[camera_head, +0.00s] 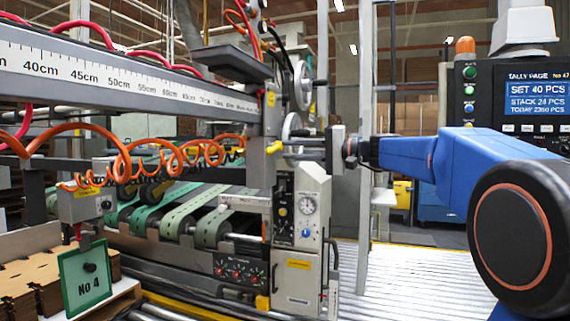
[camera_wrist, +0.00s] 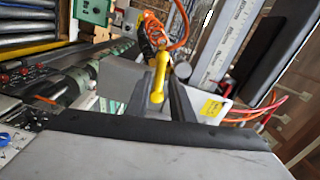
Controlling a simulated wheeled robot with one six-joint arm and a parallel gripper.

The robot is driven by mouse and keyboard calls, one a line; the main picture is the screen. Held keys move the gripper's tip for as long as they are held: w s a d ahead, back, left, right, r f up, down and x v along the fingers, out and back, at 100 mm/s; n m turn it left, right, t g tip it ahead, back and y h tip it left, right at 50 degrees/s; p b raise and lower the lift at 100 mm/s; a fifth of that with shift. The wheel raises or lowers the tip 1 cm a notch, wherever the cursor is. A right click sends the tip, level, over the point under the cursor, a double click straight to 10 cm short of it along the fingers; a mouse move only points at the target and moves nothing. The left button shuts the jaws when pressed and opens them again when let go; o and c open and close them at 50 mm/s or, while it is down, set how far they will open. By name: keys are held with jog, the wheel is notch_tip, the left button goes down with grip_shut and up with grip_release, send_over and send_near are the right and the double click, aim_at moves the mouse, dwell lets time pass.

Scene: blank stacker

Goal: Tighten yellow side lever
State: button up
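The yellow side lever (camera_head: 273,147) sticks out from the grey block at the end of the ruler beam, at the machine's near corner. In the wrist view the lever (camera_wrist: 159,75) is a slim yellow bar with a rounded end. My gripper (camera_head: 290,149) reaches in from the right, its fingers pointing left at the lever. In the wrist view the gripper's dark fingers (camera_wrist: 163,88) stand on either side of the lever, with what looks like a gap between. Whether either finger touches it I cannot tell.
The ruler beam (camera_head: 130,82) runs to the upper left, with orange coiled hoses (camera_head: 125,150) below it. A panel with a gauge (camera_head: 308,206) stands under the lever. A tally screen (camera_head: 535,100) is at right.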

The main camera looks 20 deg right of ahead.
aim_at(276, 149)
jog(key=shift+x, duration=2.45)
jog(key=w+f+n, duration=0.1)
jog(key=n, duration=0.3)
jog(key=w+d+f+n, duration=0.1)
jog(key=f+n, duration=0.1)
jog(key=n, duration=0.3)
jog(key=w+d+f+n, duration=0.1)
jog(key=n, duration=0.3)
jog(key=shift+w+d+f, duration=0.1)
jog(key=shift+d+f, duration=0.05)
jog(key=shift+d, duration=0.05)
jog(key=n, duration=0.1)
jog(key=w+d+n, duration=0.1)
jog(key=n, duration=0.1)
jog(key=shift+n, duration=0.3)
jog(key=v, duration=0.8)
jog(key=shift+s+d, duration=0.3)
